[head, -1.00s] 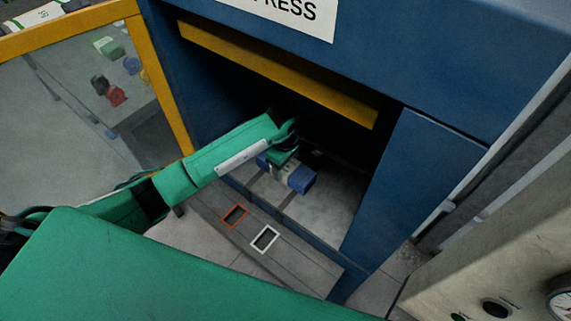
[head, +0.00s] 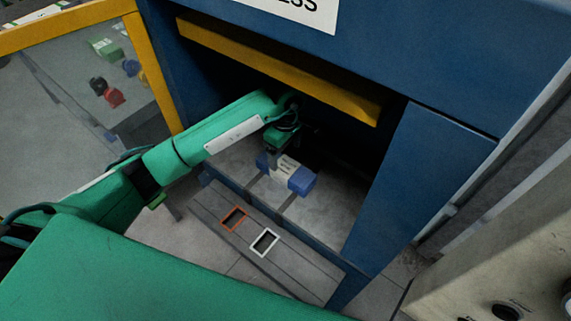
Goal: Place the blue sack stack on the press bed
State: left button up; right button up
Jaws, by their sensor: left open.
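The blue sack stack (head: 301,182), with a pale band around its middle, lies on the grey press bed (head: 322,219) inside the blue press. My left arm reaches in through the press opening from the left. My left gripper (head: 287,152) is open, just above and behind the stack; its fingertips are dark and hard to make out against the shadow. The stack's far side is partly hidden by the gripper. My right gripper is not in view.
The blue press frame (head: 428,185) stands close on the right of the opening, with a yellow bar (head: 280,70) across the top. A ledge in front carries an orange-framed square (head: 233,218) and a white-framed square (head: 264,242). A yellow-framed clear panel (head: 158,75) stands at left.

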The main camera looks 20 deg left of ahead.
aim_at(285, 167)
pick_arm(q)
notch_tip(285, 167, up, 5)
jog(key=shift+f+b, duration=0.2)
jog(key=shift+b, duration=0.15)
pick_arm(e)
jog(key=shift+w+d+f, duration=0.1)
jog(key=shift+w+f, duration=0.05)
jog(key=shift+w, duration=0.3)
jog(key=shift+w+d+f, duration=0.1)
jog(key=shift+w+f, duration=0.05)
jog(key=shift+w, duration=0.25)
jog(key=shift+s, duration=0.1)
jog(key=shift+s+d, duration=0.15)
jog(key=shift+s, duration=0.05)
